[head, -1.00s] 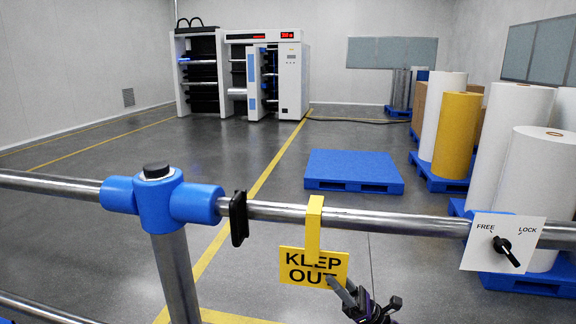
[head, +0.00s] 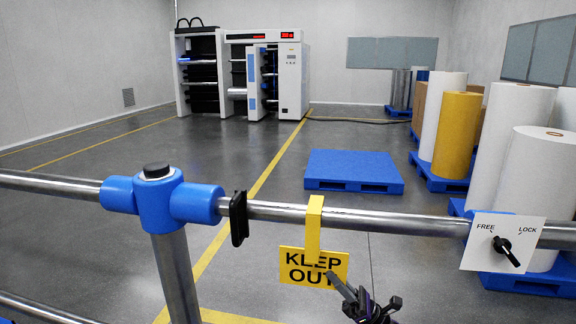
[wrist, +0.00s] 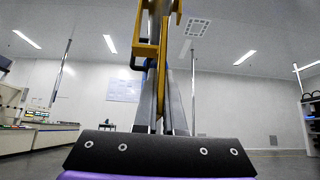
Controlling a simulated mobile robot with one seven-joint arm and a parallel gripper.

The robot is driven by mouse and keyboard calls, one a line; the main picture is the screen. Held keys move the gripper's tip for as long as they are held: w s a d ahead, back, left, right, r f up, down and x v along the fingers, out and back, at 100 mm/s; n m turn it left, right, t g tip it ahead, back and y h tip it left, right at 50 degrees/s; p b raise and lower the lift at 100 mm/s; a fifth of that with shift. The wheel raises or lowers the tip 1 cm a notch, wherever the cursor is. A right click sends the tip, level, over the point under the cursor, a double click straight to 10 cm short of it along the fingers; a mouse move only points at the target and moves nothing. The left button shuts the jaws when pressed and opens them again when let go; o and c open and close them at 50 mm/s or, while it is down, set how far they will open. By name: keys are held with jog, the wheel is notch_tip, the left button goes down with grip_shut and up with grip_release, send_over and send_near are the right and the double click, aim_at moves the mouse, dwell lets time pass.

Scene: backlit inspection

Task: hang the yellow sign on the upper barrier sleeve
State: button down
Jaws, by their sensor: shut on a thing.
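The yellow sign (head: 298,254), lettered KEEP OUT, hangs upright below the upper barrier rail (head: 408,223). Its yellow hook strap (head: 314,228) crosses in front of the rail, and its top reaches over the rail. Whether the hook rests on the rail is hidden. My gripper (head: 336,283) reaches from below to the sign's lower right and covers a bit of its lettering. In the wrist view, my gripper (wrist: 161,88) is shut on the yellow sign (wrist: 161,93), which shows edge-on between the fingers, with its yellow hook above.
A blue joint (head: 160,200) on a post and a black clip (head: 238,218) are left of the sign. A FREE/LOCK plate (head: 502,242) with a black knob is to the right. A blue pallet (head: 353,172) and paper rolls (head: 457,135) stand beyond the rail.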

aim_at(337, 263)
jog(key=shift+r, duration=0.15)
jog(key=shift+r+p, duration=1.55)
jog(key=shift+r, duration=0.55)
jog(key=s+a+p, duration=0.2)
jog(key=s+p, duration=0.3)
jog(key=s, duration=0.4)
jog(key=shift+s, duration=0.4)
